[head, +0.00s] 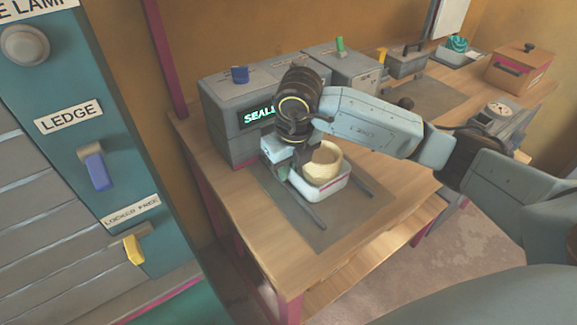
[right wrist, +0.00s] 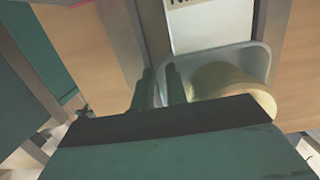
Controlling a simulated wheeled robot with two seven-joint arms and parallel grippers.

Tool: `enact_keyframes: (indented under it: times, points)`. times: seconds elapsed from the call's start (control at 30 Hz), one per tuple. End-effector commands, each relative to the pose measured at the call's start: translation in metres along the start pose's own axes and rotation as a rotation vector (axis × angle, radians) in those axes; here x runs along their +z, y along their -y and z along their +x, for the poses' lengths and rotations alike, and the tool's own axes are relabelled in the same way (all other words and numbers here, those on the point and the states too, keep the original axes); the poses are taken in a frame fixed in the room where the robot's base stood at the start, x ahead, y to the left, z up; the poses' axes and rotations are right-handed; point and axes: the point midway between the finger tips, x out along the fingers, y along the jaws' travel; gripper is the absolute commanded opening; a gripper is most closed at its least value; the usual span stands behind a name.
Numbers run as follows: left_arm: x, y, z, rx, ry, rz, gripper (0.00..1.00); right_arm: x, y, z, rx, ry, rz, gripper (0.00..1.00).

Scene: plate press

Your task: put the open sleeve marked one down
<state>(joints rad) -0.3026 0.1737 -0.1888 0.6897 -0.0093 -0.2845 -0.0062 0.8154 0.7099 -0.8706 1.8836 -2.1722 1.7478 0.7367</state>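A white open-topped tray (head: 324,190) with a pink mark on its front sits over the grey mat between two dark rails. A pale yellow round piece (head: 322,163) stands in it. My right gripper (head: 283,170) points down at the tray's left side. In the right wrist view its two fingers (right wrist: 163,88) are close together, with the rim of the tray (right wrist: 262,62) between them. The yellow piece (right wrist: 235,85) is right of the fingers. No sleeve marking one can be read; a white panel (right wrist: 210,25) has cut-off black lettering. My left gripper is out of view.
A grey press (head: 228,140) with a partly hidden green display stands behind the tray. More grey machines and a brown box (head: 522,68) stand farther right. A teal panel (head: 85,125) with switches rises at left. The grey mat's front (head: 325,235) is clear.

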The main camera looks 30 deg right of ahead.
Motion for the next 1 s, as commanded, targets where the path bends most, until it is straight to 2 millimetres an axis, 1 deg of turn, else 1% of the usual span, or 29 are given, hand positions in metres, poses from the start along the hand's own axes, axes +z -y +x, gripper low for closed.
enact_keyframes:
  times: [0.03, 0.07, 0.47, 0.53, 0.63, 0.8, 0.9, 1.0]
  points:
    - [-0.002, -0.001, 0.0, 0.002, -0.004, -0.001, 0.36, 0.0, 0.0, 0.0, 0.0, 0.0, 0.0, 0.21]
    - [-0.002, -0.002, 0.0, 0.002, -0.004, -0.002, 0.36, 0.0, 0.0, 0.0, 0.0, 0.0, 0.0, 0.25]
    - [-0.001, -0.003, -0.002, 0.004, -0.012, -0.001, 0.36, 0.001, 0.0, -0.003, 0.0, 0.0, 0.0, 0.25]
    - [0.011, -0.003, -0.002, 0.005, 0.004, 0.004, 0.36, 0.002, 0.0, -0.013, 0.0, 0.004, 0.0, 0.25]
    - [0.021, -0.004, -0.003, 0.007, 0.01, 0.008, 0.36, 0.002, 0.001, -0.035, -0.001, 0.006, 0.0, 0.25]
    - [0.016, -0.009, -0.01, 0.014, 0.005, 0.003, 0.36, 0.002, 0.0, -0.074, -0.001, 0.005, 0.0, 0.25]
    - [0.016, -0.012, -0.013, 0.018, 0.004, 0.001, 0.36, 0.002, 0.0, -0.093, 0.0, 0.004, -0.001, 0.25]
    - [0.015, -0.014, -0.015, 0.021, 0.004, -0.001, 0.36, 0.001, 0.0, -0.108, 0.0, 0.003, 0.0, 0.25]
